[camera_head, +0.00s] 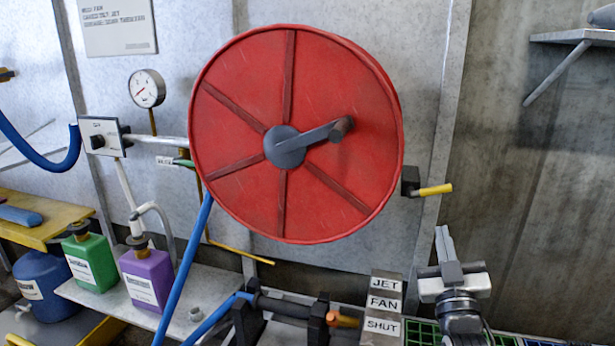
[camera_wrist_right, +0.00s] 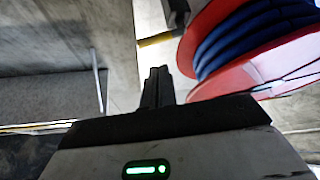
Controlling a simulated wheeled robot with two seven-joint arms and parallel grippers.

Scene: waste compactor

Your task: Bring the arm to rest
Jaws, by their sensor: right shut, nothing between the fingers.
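My right gripper (camera_head: 446,243) shows at the lower right of the head view, pointing up in front of the grey wall. Its fingers are together and nothing is between them. In the right wrist view the closed fingers (camera_wrist_right: 157,85) stand upright in the middle, apart from the reel. The large red hose reel (camera_head: 345,95) with a grey crank is up and left of the gripper. In the right wrist view the reel (camera_wrist_right: 285,65) shows at the right with blue hose wound on it. My left gripper is not in view.
A yellow-handled lever (camera_head: 435,190) sticks out just above the gripper. A block labelled JET, FAN, SHUT (camera_head: 383,305) stands left of the wrist. Green (camera_head: 90,262) and purple (camera_head: 147,280) bottles stand on a shelf at the left. The wall at the right is bare below a bracket shelf (camera_head: 570,38).

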